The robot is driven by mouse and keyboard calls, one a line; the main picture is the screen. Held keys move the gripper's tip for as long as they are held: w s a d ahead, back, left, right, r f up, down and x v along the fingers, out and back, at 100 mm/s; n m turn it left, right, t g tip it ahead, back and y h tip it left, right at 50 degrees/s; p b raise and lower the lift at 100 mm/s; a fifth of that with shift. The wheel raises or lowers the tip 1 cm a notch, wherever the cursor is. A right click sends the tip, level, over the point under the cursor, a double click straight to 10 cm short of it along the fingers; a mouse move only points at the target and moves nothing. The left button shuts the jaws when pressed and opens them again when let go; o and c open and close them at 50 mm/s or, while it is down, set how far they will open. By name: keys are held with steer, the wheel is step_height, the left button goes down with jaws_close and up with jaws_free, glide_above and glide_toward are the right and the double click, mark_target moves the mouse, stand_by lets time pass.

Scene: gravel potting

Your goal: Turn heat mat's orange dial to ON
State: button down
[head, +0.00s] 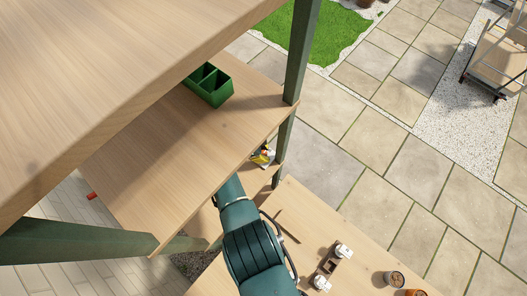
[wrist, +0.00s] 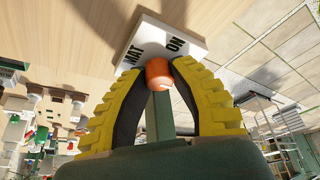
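The orange dial (wrist: 159,74) sits on a white box (wrist: 183,41), the heat mat's control, lettered MAT and ON in black. In the wrist view my gripper (wrist: 159,70) has its yellow ribbed fingers on both sides of the dial, with the tips close against it, and looks shut on it. Which mark the dial points at cannot be told. In the head view my gripper (head: 263,157) shows only as a small yellow patch beside the shelf post, with my arm covering much of that spot. The mat itself cannot be made out.
A green divided caddy (head: 208,85) stands on the wooden shelf (head: 165,150). A green post (head: 301,45) rises close to my gripper. A lower wooden table (head: 350,225) holds small white fittings (head: 343,251) and pots (head: 394,279). Paving lies beyond.

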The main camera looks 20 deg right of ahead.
steer(key=shift+n+p, duration=0.35)
steer(key=shift+n, duration=0.05)
steer(key=n+t+p, duration=0.1)
steer(key=n+p, duration=0.1)
steer(key=n, duration=0.1)
steer(key=shift+s+n+t+p, duration=0.1)
steer(key=shift+n+t+p, duration=0.2)
steer(key=shift+f+n+t+p, duration=0.1)
steer(key=shift+n+t+p, duration=0.9)
steer(key=shift+n, duration=1.2)
steer(key=c, duration=0.9)
jaws_free()
steer(key=shift+o, duration=0.2)
